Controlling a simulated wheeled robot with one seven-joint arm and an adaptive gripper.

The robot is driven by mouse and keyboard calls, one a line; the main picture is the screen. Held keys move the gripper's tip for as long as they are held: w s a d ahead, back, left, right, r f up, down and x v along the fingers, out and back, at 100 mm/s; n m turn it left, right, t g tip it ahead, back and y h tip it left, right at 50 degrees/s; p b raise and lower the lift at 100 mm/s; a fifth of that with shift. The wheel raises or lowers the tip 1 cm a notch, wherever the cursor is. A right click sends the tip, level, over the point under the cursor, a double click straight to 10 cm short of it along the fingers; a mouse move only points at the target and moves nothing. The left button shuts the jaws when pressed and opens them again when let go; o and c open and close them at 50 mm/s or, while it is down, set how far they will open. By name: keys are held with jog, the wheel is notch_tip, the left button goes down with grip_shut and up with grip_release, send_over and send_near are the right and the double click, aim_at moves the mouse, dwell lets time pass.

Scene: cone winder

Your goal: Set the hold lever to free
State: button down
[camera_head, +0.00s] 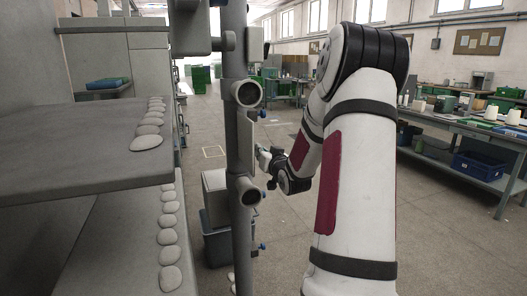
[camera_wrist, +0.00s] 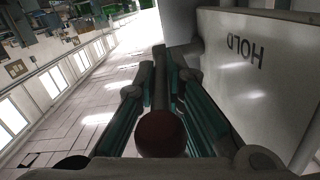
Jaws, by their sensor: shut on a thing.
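The hold lever (camera_wrist: 160,135) shows in the wrist view as a dark bar ending in a dark red ball knob that faces the camera. My gripper (camera_wrist: 160,85) is shut on the lever, with one teal-padded finger on each side of the bar. A pale plate (camera_wrist: 240,75) marked HOLD stands to the right of the lever; its lettering appears upside down. In the head view, my gripper (camera_head: 263,158) is beside the pale plate (camera_head: 246,147) on the grey post. The lever is too small or hidden to make out there.
The grey upright post (camera_head: 238,110) carries round tube ends and small blue knobs. Grey shelves (camera_head: 80,150) with rows of pale round pieces stand at left. A workbench (camera_head: 470,135) with cones and a blue crate stands at right. Open floor lies between.

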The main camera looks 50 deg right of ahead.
jog(key=r+g+y+p, duration=0.1)
jog(key=p, duration=0.2)
jog(key=shift+r+p, duration=0.35)
jog(key=g+p, duration=0.1)
jog(key=p, duration=0.1)
jog(key=r+g+y+p, duration=0.1)
jog(key=p, duration=0.2)
jog(key=shift+w+r+g+y+p, duration=0.1)
jog(key=shift+r+g+y+p, duration=0.05)
jog(key=shift+g+y+p, duration=0.2)
jog(key=g+p, duration=0.1)
jog(key=p, duration=0.1)
jog(key=g+y+p, duration=0.1)
jog(key=p, duration=0.1)
jog(key=shift+w+d+r, duration=0.25)
jog(key=shift+w+r, duration=0.1)
jog(key=shift+r, duration=0.05)
jog(key=shift+w+d+r+g+y+p, duration=0.15)
jog(key=shift+w+g+y+p, duration=0.2)
jog(key=shift+g+p, duration=0.3)
jog(key=c, duration=1.7)
grip_release()
jog(key=shift+w, duration=0.1)
jog(key=shift+o, duration=0.2)
